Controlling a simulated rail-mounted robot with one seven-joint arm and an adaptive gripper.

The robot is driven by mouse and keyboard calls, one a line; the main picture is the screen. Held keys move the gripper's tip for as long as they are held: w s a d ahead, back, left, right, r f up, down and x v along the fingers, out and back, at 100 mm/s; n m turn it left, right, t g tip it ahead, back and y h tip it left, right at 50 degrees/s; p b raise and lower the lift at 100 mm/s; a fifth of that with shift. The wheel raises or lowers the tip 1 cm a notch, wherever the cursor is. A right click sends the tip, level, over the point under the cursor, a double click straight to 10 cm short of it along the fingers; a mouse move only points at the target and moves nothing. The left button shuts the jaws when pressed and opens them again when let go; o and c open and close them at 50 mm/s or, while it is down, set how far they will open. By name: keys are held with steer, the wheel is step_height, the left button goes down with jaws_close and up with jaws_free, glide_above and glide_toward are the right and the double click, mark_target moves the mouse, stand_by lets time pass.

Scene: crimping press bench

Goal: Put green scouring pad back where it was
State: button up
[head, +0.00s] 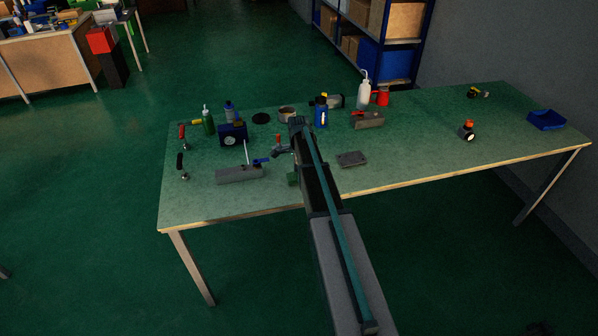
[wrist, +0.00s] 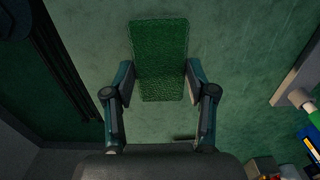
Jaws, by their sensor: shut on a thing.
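The green scouring pad (wrist: 160,48) is a textured green rectangle in the upper middle of the wrist view. My gripper (wrist: 160,82) has one finger on each long side of its near part, and it is shut on the pad. The pad's far end sticks out past the fingertips. Green table surface shows around it; I cannot tell whether the pad touches it. In the head view a small green piece (head: 292,179), apparently the pad, shows left of my arm near the table's front edge. My arm hides most of the gripper there.
The green table (head: 430,140) holds a grey block (head: 239,174) to the left and a flat grey plate (head: 351,159) to the right. Bottles, a blue gauge box (head: 232,133) and a white wash bottle (head: 364,90) stand behind. The table's right half is mostly clear.

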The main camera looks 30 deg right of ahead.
steer(key=shift+f, duration=0.45)
steer(key=shift+f, duration=0.2)
steer(key=o, duration=1.1)
steer(key=shift+r, duration=0.1)
step_height(320, 180, up, 12)
steer(key=b, duration=0.3)
steer(key=shift+r+b, duration=0.15)
steer(key=shift+b, duration=0.25)
steer(key=shift+s, duration=0.1)
